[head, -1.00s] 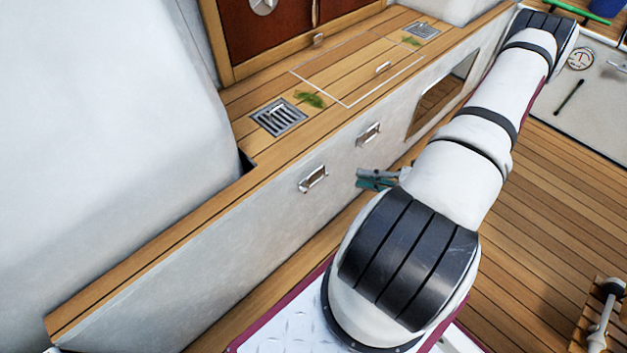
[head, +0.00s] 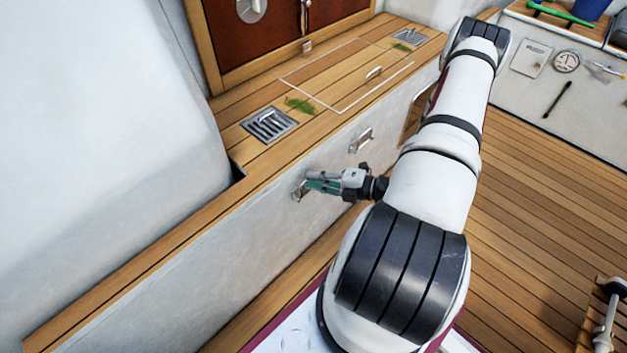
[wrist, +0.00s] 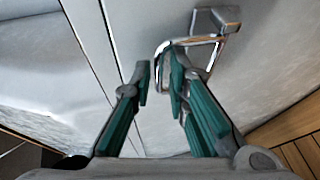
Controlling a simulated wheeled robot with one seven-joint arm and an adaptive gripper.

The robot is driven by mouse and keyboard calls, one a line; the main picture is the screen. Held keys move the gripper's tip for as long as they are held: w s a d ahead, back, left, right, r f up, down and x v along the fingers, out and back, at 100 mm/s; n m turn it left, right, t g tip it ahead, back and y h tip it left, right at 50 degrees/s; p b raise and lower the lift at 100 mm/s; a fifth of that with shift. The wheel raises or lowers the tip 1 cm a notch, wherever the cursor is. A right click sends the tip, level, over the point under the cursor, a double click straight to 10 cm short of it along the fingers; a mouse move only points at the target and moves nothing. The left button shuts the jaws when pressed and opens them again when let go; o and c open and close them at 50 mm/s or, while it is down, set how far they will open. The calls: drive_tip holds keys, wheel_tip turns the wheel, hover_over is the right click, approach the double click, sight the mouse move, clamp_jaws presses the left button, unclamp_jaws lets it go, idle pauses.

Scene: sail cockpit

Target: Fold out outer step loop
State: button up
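Two metal step loops are on the white side wall below the wooden ledge. My gripper (head: 306,185) is at the nearer, left one (head: 298,190), whose front my fingers partly cover in the head view. The farther step loop (head: 361,140) lies to the right, apart from my gripper. In the wrist view, the nearer loop (wrist: 217,50) is a shiny rounded frame below a grey bracket. My green-padded fingers (wrist: 160,75) are open with a gap between them. The loop's left end shows just past the gap, close to the right fingertip; contact is unclear.
The wooden ledge (head: 190,210) with a metal drain grate (head: 270,124) and a green leaf (head: 300,105) runs above the wall. An opening in the wall is partly hidden behind my arm. The plank floor (head: 530,220) at right is mostly clear.

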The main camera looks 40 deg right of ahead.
drive_tip(key=shift+w+a, duration=0.15)
drive_tip(key=shift+w, duration=0.2)
drive_tip(key=shift+c, duration=0.6)
clamp_jaws()
